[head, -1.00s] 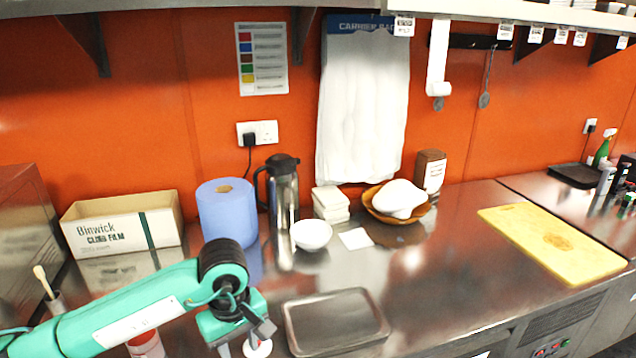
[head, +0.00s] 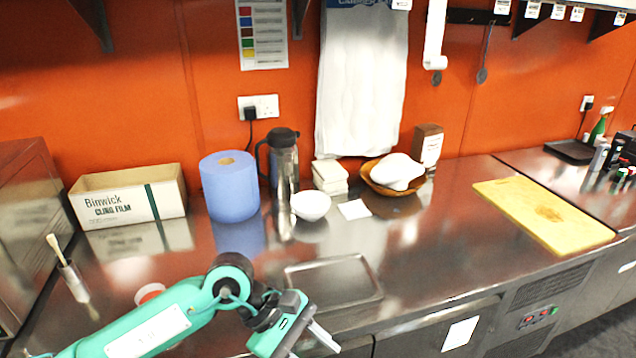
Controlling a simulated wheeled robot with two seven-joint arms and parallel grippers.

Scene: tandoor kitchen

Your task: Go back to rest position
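My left gripper (head: 308,346) is at the bottom of the head view, just off the counter's front edge and below the steel tray. Its two grey fingers stand apart with nothing seen between them, though the lower finger is partly cut by the frame edge. My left arm reaches in from the lower left. My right gripper is not in view.
The steel counter (head: 430,240) holds an empty tray (head: 335,284), a white bowl (head: 311,206), a blue paper roll (head: 229,187), a flask (head: 284,160), a cling film box (head: 128,197), a basket (head: 398,184) and a yellow board (head: 543,213). A red-topped container (head: 150,293) stands near my arm.

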